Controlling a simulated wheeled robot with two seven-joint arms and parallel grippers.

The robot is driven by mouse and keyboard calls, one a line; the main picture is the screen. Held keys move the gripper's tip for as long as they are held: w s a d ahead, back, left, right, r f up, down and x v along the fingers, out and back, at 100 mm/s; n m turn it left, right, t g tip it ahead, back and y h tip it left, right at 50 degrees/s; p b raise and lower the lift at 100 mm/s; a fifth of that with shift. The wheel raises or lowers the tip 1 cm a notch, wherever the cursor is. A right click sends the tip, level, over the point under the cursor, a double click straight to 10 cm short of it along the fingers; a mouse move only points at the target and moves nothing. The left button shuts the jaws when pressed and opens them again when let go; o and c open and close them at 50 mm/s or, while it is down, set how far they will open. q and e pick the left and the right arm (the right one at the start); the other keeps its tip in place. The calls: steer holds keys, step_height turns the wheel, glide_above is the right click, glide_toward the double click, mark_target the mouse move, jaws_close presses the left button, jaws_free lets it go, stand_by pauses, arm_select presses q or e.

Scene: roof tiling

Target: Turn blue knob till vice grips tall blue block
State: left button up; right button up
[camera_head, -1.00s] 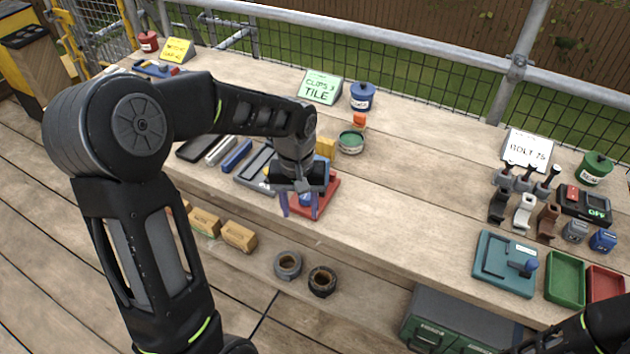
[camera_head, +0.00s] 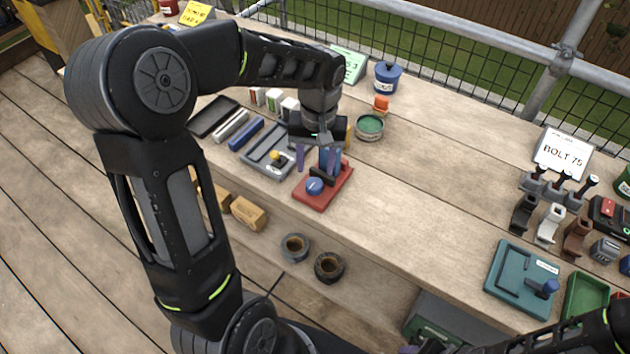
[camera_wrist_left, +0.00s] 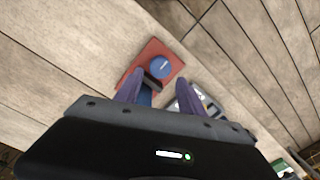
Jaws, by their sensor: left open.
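The red vice (camera_head: 338,194) sits near the table's front edge with its round blue knob (camera_head: 314,186) facing front. The tall blue block (camera_head: 328,160) stands upright behind the dark jaw (camera_head: 322,175); I cannot tell whether the jaw touches it. My left gripper (camera_head: 318,160) is open above and behind the knob, its purple fingers clear of it. In the left wrist view the knob (camera_wrist_left: 162,66) lies beyond the fingertips, and the block (camera_wrist_left: 146,97) shows partly between the fingers.
A grey fixture (camera_head: 268,158) lies just left of the vice. A green tin (camera_head: 369,127) and a blue pot (camera_head: 387,78) stand behind it. A teal fixture (camera_head: 520,280) is at the right. The tabletop between vice and teal fixture is clear.

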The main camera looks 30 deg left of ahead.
mark_target(314, 183)
arm_select(q)
step_height(314, 183, down, 6)
steer(key=b, duration=0.3)
steer(key=shift+a+f+b, duration=0.1)
steer(key=shift+f+b, duration=0.05)
steer(key=shift+b, duration=0.25)
steer(key=shift+c, duration=0.2)
jaws_close()
